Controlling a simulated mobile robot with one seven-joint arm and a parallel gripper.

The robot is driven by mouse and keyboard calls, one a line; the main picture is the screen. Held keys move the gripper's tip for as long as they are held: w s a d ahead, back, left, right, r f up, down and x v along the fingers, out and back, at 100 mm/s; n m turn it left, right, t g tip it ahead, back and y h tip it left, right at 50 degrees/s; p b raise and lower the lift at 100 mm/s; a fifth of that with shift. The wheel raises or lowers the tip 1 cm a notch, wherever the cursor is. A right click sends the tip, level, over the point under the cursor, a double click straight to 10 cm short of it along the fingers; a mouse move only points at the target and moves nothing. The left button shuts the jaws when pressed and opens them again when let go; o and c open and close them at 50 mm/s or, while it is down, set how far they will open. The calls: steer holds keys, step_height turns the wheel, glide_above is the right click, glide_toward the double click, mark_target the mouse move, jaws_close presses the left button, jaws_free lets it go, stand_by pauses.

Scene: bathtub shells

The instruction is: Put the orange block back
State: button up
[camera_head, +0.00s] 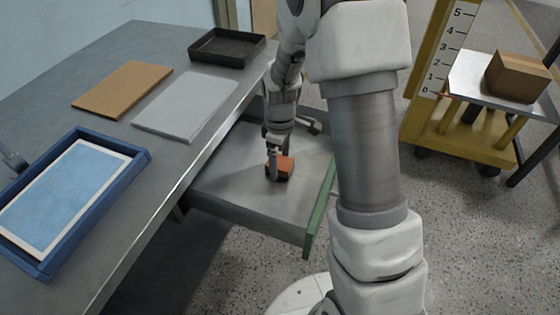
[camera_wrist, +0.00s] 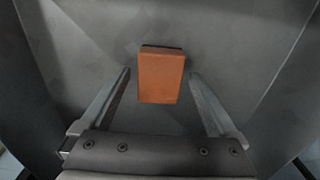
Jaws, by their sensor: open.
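The orange block (camera_head: 285,168) rests on the metal floor of an open drawer (camera_head: 240,200) that sticks out from under the bench. In the wrist view the orange block (camera_wrist: 161,77) lies ahead, between the lines of the two spread fingers, with a dark strip along its far edge. My gripper (camera_head: 277,172) is down in the drawer close to the block and partly covers it in the head view. In the wrist view my gripper (camera_wrist: 158,80) is open, with a gap between each finger and the block.
On the grey bench (camera_head: 125,150) are a blue tray (camera_head: 30,265) with a light blue panel, a brown board (camera_head: 122,89), a grey sheet (camera_head: 187,104) and a black tray (camera_head: 228,46). A cardboard box (camera_head: 517,76) sits on a yellow scale stand (camera_head: 428,130) at right. The drawer around the block is bare.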

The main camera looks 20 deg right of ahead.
mark_target(280, 162)
steer(key=s+r+m+t+p, duration=0.1)
steer(key=s+r+m+p, duration=0.2)
steer(key=r, duration=0.9)
steer(key=s+r+m+t, duration=0.2)
steer(key=s+r, duration=0.4)
steer(key=r, duration=0.6)
steer(key=s+r+m+t, duration=0.1)
steer(key=s+r+m, duration=0.1)
steer(key=s, duration=0.3)
steer(key=s+r+m+t, duration=0.1)
steer(key=s+r+m, duration=0.1)
steer(key=s, duration=0.4)
steer(key=shift+s+r+m+t, duration=0.2)
steer(key=shift+r+m+t, duration=0.1)
steer(key=shift+m, duration=0.6)
